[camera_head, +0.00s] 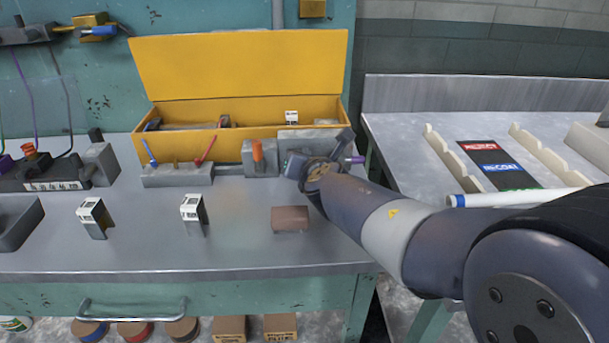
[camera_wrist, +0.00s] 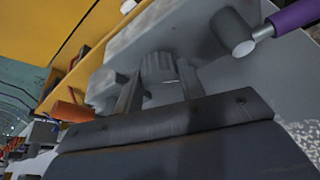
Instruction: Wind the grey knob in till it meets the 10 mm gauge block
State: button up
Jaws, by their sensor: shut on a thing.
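The grey knob (camera_wrist: 158,66) has a ribbed rim and sits between the two fingers of my gripper (camera_wrist: 158,92) in the wrist view. The fingers are shut on it. In the head view my gripper (camera_head: 298,168) is at the right end of the grey fixture on the bench, and the knob is hidden behind it. Two white-faced blocks, a left one (camera_head: 92,213) and a right one (camera_head: 192,209), stand on the bench front. Their markings are too small to read surely, so I cannot tell which is the 10 mm gauge block. Any contact between knob and block is hidden.
An open yellow box (camera_head: 240,55) stands behind the fixture, with another white-faced block (camera_head: 291,117) in it. A brown block (camera_head: 290,218) lies just in front of my gripper. The bench front is mostly clear.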

jog(key=m+b, duration=0.1)
jog(key=b, duration=0.2)
jog(key=f+m+y+b, duration=0.1)
jog(key=m+b, duration=0.1)
jog(key=b, duration=0.1)
jog(key=shift+d+t+y, duration=0.2)
jog(key=shift+t+y, duration=0.1)
jog(key=shift+r+m+t+y+b, duration=0.25)
jog(key=shift+m+y+b, duration=0.55)
jog(key=shift+m+b, duration=0.65)
jog(key=o, duration=1)
jog(key=shift+r, duration=0.1)
jog(key=p+v, duration=0.3)
jog(key=v, duration=0.6)
jog(key=shift+s+d+r, duration=0.1)
jog(key=shift+s+r, duration=0.05)
jog(key=shift+s, duration=0.1)
jog(key=shift+s+d+p, duration=0.2)
jog(key=shift+s+p, duration=0.2)
jog(key=shift+s, duration=0.2)
